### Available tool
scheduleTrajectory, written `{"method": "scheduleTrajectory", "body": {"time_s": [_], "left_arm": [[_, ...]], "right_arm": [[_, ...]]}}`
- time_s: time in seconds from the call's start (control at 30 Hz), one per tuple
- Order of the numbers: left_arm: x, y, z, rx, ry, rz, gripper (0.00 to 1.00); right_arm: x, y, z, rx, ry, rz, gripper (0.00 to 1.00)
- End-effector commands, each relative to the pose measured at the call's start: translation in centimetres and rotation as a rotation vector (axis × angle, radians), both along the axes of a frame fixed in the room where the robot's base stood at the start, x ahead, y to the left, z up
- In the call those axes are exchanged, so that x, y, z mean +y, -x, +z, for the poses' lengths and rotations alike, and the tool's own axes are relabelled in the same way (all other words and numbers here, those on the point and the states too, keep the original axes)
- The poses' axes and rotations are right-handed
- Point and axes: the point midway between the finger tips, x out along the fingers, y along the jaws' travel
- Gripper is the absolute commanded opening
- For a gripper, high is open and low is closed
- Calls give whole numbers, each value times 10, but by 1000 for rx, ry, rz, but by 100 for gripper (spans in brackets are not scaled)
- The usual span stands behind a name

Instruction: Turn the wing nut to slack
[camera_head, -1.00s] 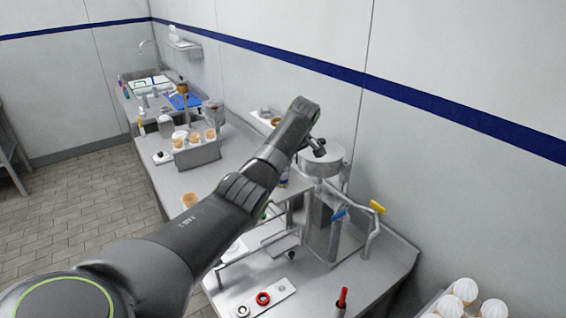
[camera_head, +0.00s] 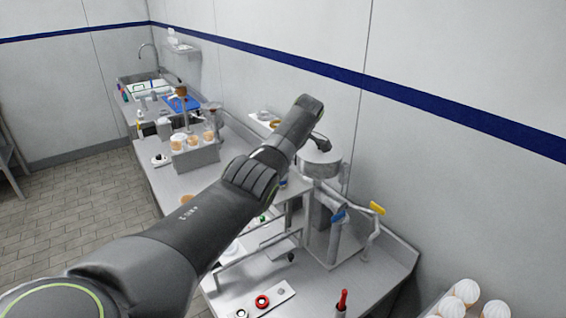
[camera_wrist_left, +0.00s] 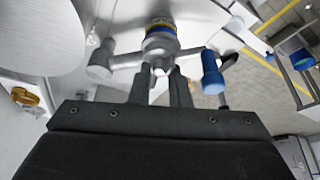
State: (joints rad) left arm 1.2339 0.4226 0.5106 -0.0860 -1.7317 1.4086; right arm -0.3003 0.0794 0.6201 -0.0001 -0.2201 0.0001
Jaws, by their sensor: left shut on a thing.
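My left gripper's two dark fingers (camera_wrist_left: 160,85) rise in the middle of the left wrist view and are shut on the middle of a grey metal piece with arms to both sides, apparently the wing nut (camera_wrist_left: 125,60). Its exact outline is partly hidden by the fingers. A ring with blue and yellow bands (camera_wrist_left: 160,28) sits just beyond it. In the head view my left wrist reaches the silver round vessel (camera_head: 322,168) of the bench machine; the fingertips and nut are too hidden there to make out. My right gripper is not in view.
A red-handled object (camera_head: 341,302) and a plate with a red ring (camera_head: 262,301) lie at the front. Cones stand in a holder (camera_head: 195,155) further back. The wall is close behind.

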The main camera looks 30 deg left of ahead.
Motion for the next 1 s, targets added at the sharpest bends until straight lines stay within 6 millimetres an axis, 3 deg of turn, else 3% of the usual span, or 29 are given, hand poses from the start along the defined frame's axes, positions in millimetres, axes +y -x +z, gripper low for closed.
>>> {"method": "scheduleTrajectory", "body": {"time_s": [0.03, 0.07, 0.23, 0.63, 1.0], "left_arm": [[0, 0, 1, -3, -1, 1, 0], [0, 0, 1, -3, -1, 1, 18], [0, 0, 1, -2, -1, 0, 38], [-4, -1, 8, -4, -1, -2, 38], [-35, -1, 80, -6, 0, -2, 38]], "right_arm": [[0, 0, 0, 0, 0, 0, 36], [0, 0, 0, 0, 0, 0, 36], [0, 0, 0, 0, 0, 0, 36], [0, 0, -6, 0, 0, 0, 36], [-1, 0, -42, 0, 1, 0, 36]]}}
